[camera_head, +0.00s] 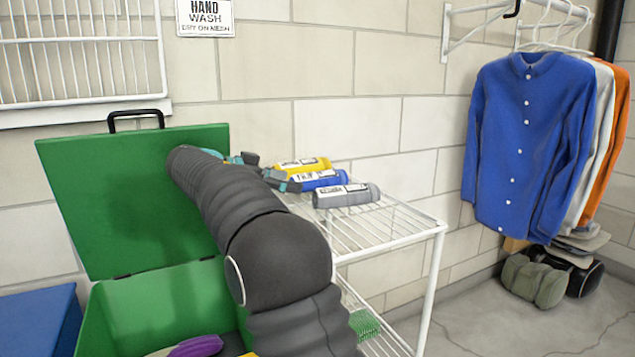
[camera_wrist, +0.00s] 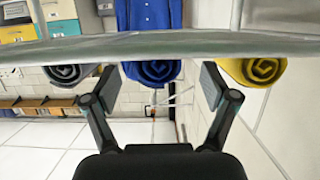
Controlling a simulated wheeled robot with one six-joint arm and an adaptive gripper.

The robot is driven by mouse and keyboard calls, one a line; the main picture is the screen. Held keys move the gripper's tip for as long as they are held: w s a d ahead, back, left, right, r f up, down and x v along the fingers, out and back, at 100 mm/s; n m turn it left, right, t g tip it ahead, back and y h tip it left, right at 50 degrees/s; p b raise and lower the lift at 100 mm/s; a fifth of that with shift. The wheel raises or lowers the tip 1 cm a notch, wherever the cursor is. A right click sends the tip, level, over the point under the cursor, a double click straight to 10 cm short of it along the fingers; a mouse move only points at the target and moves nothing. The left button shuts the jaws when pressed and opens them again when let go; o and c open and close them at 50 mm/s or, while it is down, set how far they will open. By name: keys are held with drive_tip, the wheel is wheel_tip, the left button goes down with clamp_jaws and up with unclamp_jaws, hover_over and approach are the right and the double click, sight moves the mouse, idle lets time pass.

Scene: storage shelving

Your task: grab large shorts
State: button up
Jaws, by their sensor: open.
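Three rolled garments with white labels lie on the top of a white wire shelf (camera_head: 385,228): a yellow roll (camera_head: 318,163), a blue roll (camera_head: 312,184) and a grey roll (camera_head: 338,198). The label print is too small to read, so I cannot tell which is the large shorts. My gripper (camera_head: 270,173) is at the rolls' left ends, partly hidden by my arm. In the wrist view my gripper (camera_wrist: 160,85) is open, with the blue roll (camera_wrist: 152,73) ahead between the fingers. The grey roll (camera_wrist: 66,73) is left and the yellow roll (camera_wrist: 262,69) right.
An open green box (camera_head: 150,290) with its lid (camera_head: 110,190) raised stands left of the shelf, holding a purple item (camera_head: 197,346). A block wall backs the shelf. Shirts (camera_head: 525,140) hang at right. A green basket (camera_head: 364,324) sits on the lower shelf.

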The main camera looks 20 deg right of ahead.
sight(314, 178)
drive_tip(key=shift+w+d+f, duration=0.1)
drive_tip(key=shift+d+f, duration=0.05)
drive_tip(key=shift+d, duration=3.3)
drive_tip(key=c, duration=1.4)
drive_tip(key=shift+o, duration=0.2)
